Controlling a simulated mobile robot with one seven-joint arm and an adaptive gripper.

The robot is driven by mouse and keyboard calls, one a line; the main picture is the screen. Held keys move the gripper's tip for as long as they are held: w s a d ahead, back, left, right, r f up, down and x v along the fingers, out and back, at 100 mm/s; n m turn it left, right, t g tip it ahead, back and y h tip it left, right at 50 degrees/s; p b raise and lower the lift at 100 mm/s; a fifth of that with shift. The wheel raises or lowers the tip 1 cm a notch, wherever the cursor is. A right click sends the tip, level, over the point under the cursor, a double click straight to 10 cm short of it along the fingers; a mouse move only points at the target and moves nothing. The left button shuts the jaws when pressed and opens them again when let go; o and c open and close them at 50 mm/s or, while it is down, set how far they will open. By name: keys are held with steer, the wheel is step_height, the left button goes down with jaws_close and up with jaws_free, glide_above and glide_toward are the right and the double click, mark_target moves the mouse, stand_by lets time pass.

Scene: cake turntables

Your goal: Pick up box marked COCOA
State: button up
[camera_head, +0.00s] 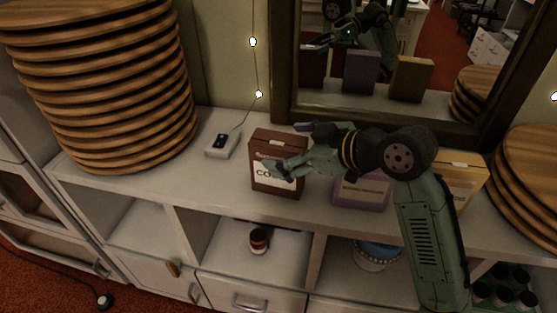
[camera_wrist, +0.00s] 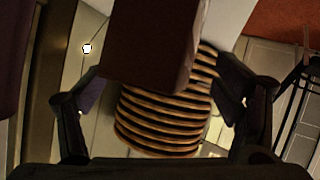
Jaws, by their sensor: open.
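The brown box marked COCOA (camera_head: 262,147) stands upright on the shelf top, left of the other boxes. Only "CO" of its label shows in the head view; a finger covers part of the front. My gripper (camera_head: 287,150) reaches in from the right, with one finger across the front of the box and the other near its top back edge. In the wrist view the brown box (camera_wrist: 150,45) lies between the spread fingers of my gripper (camera_wrist: 160,85). The fingers look open; I cannot tell whether either touches the box.
A purple box (camera_head: 362,191) and a yellow box (camera_head: 465,175) stand to the right, partly behind my arm. A small white device (camera_head: 222,146) lies left of the brown box. Wooden round stacks stand at left (camera_head: 110,90) and right (camera_head: 525,185). A framed mirror (camera_head: 283,70) is behind.

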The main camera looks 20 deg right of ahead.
steer(key=shift+x, duration=0.8)
steer(key=shift+c, duration=0.4)
jaws_close()
stand_by(0.3)
